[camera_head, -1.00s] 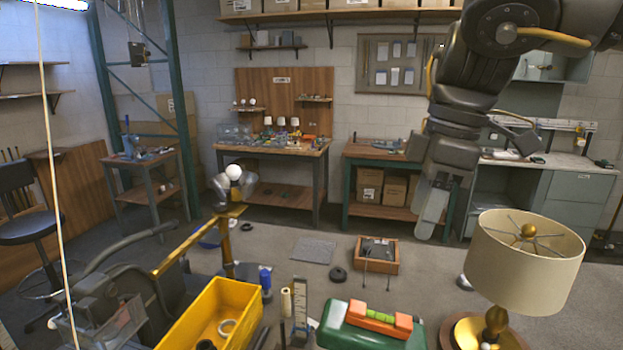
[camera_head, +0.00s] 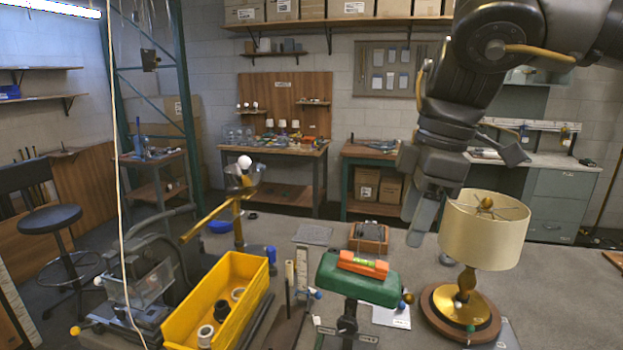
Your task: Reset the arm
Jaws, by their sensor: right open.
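My right gripper (camera_head: 417,222) hangs down from the upper right on my right arm. Its fingers are open and I see nothing between them. It is just left of the lamp's cream shade (camera_head: 484,232); whether it touches the shade I cannot tell. The lamp stands upright, with a brass stem and foot (camera_head: 466,306) on a round wooden base (camera_head: 434,309). My left gripper is not in view.
A yellow bin (camera_head: 246,264) with several rings stands further left. A brass arm holding a white bulb (camera_head: 244,162) rises behind it. A small wooden box (camera_head: 369,243) lies behind the case.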

